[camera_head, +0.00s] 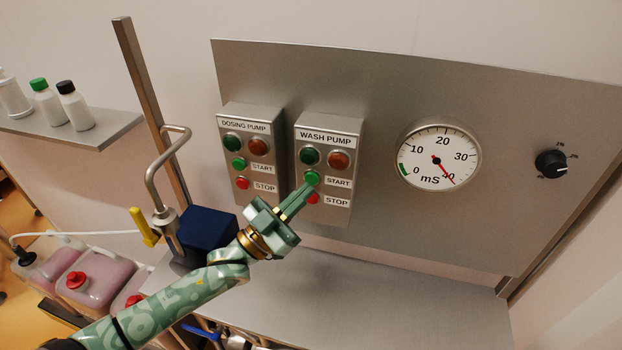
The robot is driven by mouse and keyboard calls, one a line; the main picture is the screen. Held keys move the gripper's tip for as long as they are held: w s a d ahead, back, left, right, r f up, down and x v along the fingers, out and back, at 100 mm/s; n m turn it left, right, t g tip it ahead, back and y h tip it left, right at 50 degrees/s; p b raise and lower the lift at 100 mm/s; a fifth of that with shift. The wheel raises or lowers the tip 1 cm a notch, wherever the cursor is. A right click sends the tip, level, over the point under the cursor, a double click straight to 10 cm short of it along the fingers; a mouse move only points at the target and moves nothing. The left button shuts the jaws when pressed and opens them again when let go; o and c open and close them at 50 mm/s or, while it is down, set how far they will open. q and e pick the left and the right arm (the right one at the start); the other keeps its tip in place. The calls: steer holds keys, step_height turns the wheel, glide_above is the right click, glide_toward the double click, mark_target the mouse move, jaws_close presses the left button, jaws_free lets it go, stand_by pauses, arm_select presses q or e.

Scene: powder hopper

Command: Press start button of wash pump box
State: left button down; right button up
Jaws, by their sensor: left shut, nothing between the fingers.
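The wash pump box (328,130) is a grey metal box on the steel back panel, right of the dosing pump box. It has a dark green lamp and an amber-red lamp at the top. Below them are a green start button (312,177) beside the START label and a red stop button (313,198) beside the STOP label. My left gripper (307,187) is shut and empty. Its fingertips are at the lower edge of the start button, and I cannot tell whether they touch it. The fingers cover part of the stop button. My right gripper is not in view.
The dosing pump box (245,125) hangs just left. A steel post with a bent pipe (165,165) and a blue block (207,228) stand left of my gripper. A gauge (439,157) and black knob (550,163) are right. The steel worktop (400,305) is clear at right.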

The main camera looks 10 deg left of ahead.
arm_select(q)
steer(key=shift+w, duration=0.1)
steer(key=shift+w, duration=0.35)
steer(key=shift+w+b, duration=0.3)
steer(key=shift+w, duration=0.05)
stand_by(0.8)
stand_by(0.3)
steer(key=shift+s+p, duration=0.45)
steer(key=shift+s, duration=0.35)
steer(key=s+p, duration=0.2)
steer(key=s, duration=0.3)
steer(key=shift+a, duration=0.1)
